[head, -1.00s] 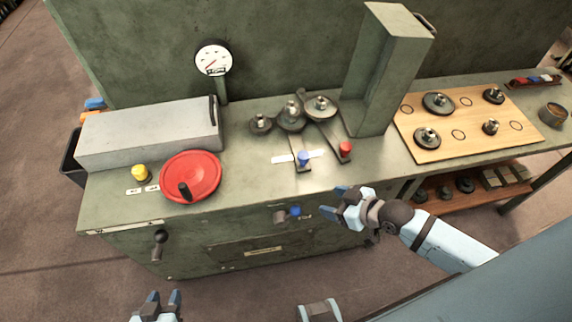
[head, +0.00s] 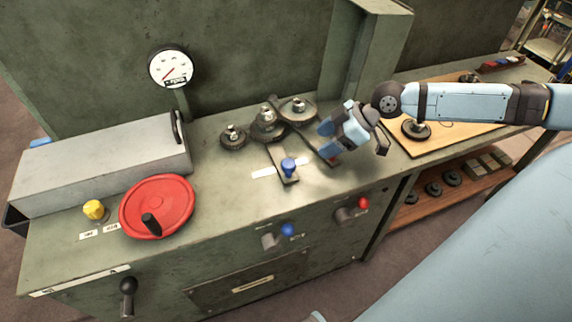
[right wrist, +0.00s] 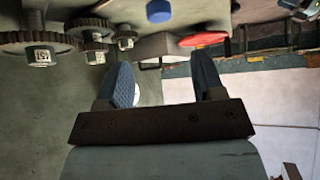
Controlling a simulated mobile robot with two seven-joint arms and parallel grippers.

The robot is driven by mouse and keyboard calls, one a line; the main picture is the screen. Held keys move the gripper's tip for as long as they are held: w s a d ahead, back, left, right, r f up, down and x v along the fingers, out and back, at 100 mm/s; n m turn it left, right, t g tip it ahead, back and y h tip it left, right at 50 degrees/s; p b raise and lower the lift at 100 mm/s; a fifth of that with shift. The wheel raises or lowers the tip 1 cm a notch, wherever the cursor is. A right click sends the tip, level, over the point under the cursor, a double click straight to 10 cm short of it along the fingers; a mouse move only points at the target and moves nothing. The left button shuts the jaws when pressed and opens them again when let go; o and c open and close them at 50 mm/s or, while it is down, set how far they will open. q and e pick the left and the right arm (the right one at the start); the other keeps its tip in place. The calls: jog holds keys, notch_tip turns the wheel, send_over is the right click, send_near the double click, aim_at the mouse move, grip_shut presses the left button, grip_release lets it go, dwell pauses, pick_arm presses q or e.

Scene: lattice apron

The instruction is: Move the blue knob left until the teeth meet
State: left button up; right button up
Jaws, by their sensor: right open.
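The blue knob (head: 289,167) stands on the near end of a dark lever on the green bench top, beside a white label strip. It also shows at the top of the right wrist view (right wrist: 160,10). At the levers' far ends are a left gear (head: 232,137), a stacked middle gear (head: 267,124) and a right gear (head: 298,110). I cannot tell whether any teeth touch. My right gripper (head: 326,138) is open and empty, above the bench right of the blue knob, hiding part of the second lever. My left gripper is out of view.
A red handwheel (head: 157,206), yellow button (head: 95,210) and grey box (head: 100,168) stand on the left. Another blue knob (head: 288,230) and a red one (head: 363,203) are on the front panel. A green column (head: 365,50) rises behind my right gripper.

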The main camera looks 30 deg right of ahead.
aim_at(283, 165)
pick_arm(q)
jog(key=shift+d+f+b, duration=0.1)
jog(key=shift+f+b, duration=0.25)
jog(key=shift+b, duration=0.1)
pick_arm(e)
jog(key=x, duration=1.2)
jog(key=shift+w+a+f, duration=0.1)
jog(key=shift+w+a, duration=0.05)
jog(key=shift+a, duration=0.05)
grip_shut()
jog(key=shift+w+a+r+p, duration=0.15)
jog(key=shift+a+r+p, duration=0.1)
jog(key=shift+a+p, duration=0.55)
jog(key=shift+w+a+f, duration=0.1)
jog(key=shift+a+f, duration=0.05)
jog(key=shift+a, duration=0.05)
jog(key=shift+f, duration=0.1)
grip_release()
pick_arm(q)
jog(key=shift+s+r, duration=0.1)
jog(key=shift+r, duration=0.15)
